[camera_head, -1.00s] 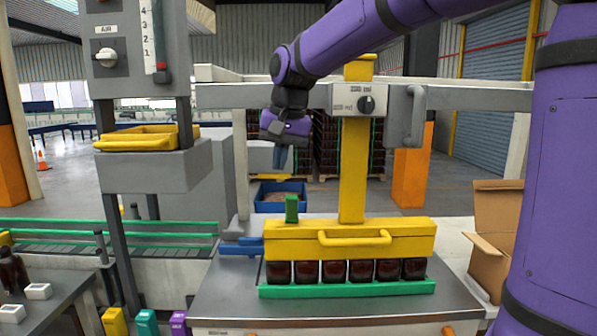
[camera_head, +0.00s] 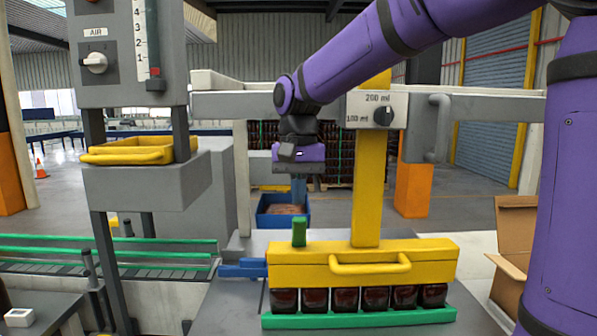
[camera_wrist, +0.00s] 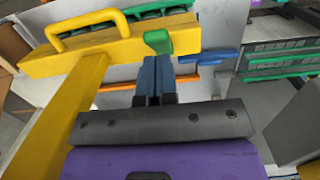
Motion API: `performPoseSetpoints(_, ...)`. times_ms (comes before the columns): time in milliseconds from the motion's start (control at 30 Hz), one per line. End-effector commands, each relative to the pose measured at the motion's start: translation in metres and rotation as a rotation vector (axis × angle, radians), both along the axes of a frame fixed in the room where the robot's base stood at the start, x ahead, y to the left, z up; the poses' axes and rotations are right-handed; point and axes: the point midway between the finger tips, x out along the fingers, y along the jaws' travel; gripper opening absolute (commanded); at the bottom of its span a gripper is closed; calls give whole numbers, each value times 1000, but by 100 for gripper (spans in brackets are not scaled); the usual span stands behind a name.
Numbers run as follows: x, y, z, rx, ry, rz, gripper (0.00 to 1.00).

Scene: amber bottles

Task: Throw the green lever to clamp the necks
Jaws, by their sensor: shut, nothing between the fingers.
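The green lever (camera_head: 299,232) stands upright at the left end of the yellow clamp bar (camera_head: 440,254); it also shows in the wrist view (camera_wrist: 158,42). Under the bar, a row of several dark amber bottles (camera_head: 345,299) stands behind a green rail (camera_head: 360,318). Their necks are hidden by the bar. My gripper (camera_head: 299,204) points down above the lever, with its blue fingers shut and empty. In the wrist view the fingertips (camera_wrist: 155,62) appear just below the lever's green end; I cannot tell whether they touch it.
A yellow post (camera_head: 368,190) rises behind the bar, with a dial box (camera_head: 365,110) on the beam. A blue bin (camera_head: 270,216) is behind the fingers. A blue part (camera_head: 240,269) juts left of the bar. A cardboard box (camera_head: 512,240) stands at right.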

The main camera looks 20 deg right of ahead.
Motion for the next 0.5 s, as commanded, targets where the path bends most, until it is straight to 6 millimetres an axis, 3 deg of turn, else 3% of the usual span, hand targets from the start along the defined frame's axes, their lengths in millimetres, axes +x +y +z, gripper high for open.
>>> performPoseSetpoints(200, -2, 1, -16, 0, 0, 1, 0)
performPoseSetpoints(500, -2, 1, -18, 1, -1, 0, 0)
